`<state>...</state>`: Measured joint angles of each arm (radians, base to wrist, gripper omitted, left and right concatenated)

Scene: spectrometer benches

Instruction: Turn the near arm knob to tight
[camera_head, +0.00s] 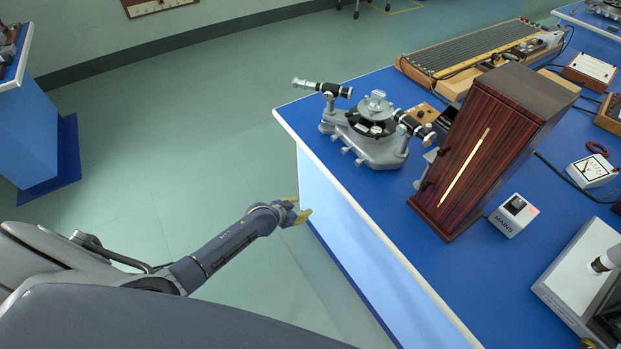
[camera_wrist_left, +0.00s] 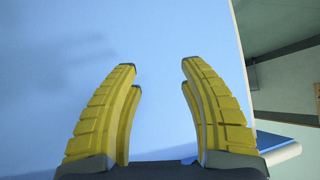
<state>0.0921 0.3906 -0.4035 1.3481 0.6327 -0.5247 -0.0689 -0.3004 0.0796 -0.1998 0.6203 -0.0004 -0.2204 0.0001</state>
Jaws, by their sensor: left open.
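The spectrometer (camera_head: 372,128) stands near the left corner of the blue bench, with a telescope tube (camera_head: 322,88) pointing left and another tube (camera_head: 415,127) toward the wooden cabinet. Small knobs (camera_head: 345,151) show along its near base; which one is the near arm knob I cannot tell. My left gripper (camera_head: 302,214) is beside the bench's side panel, lower than the bench top and apart from the spectrometer. In the left wrist view its yellow fingers (camera_wrist_left: 160,85) are spread open and empty, facing the pale blue panel. My right gripper is not in view.
The blue bench top (camera_head: 385,205) has a white edge between my left gripper and the spectrometer. A dark wooden cabinet (camera_head: 500,150) with a bright slit stands right of the spectrometer. A small white box (camera_head: 508,222) sits beside it.

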